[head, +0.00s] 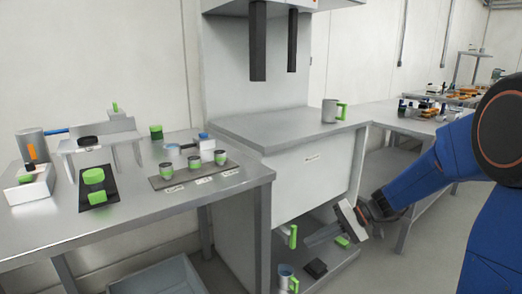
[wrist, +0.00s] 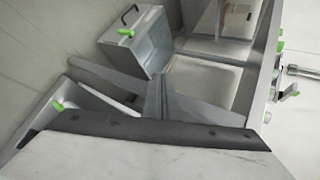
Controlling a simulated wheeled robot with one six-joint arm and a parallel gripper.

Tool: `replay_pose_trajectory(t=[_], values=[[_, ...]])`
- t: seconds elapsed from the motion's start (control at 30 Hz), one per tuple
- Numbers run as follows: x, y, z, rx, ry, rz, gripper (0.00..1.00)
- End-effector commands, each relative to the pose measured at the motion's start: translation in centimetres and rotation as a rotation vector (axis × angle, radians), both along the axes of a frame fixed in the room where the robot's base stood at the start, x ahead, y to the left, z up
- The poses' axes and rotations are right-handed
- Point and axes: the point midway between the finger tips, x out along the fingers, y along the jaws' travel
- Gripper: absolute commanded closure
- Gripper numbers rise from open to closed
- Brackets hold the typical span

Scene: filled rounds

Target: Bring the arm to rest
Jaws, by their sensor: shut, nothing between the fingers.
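My blue arm (head: 437,160) reaches in from the right in the head view. Its end, my gripper (head: 312,239), points left and is low in front of the open lower part of the grey cabinet. The fingers are shut and hold nothing.
A cabinet (head: 285,128) with a green-handled mug (head: 334,111) on top stands ahead. A table (head: 140,228) at left holds several cups. Open floor (head: 420,262) lies at lower right.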

Motion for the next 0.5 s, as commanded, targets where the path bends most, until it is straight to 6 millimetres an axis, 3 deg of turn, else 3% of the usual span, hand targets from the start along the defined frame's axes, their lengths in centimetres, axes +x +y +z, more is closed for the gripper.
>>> replay_pose_trajectory(t=[0.1,0.5], values=[[-3.2,0.0,1.1,-0.087,-0.01,0.03,1.0],[-12.7,-2.1,2.9,-0.389,-0.065,0.073,1.0]])
